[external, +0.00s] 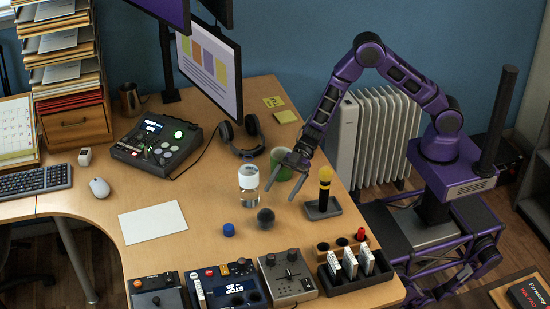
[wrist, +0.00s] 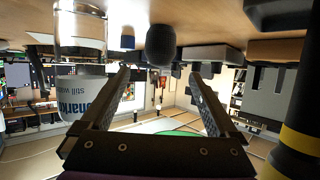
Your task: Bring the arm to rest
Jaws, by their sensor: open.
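My purple arm reaches from the right over the desk (external: 160,260). A dark round foam piece (external: 265,218) lies in front of the fingers, and appears beyond the fingertips in the wrist view (wrist: 160,45).
A green mug (external: 280,165) stands close behind the fingers. A yellow-topped microphone (external: 325,187) stands upright in a dark holder to the right. A blue cap (external: 229,230) lies nearby. Headphones (external: 242,137) and a monitor (external: 210,72) are further back; several devices line the front edge.

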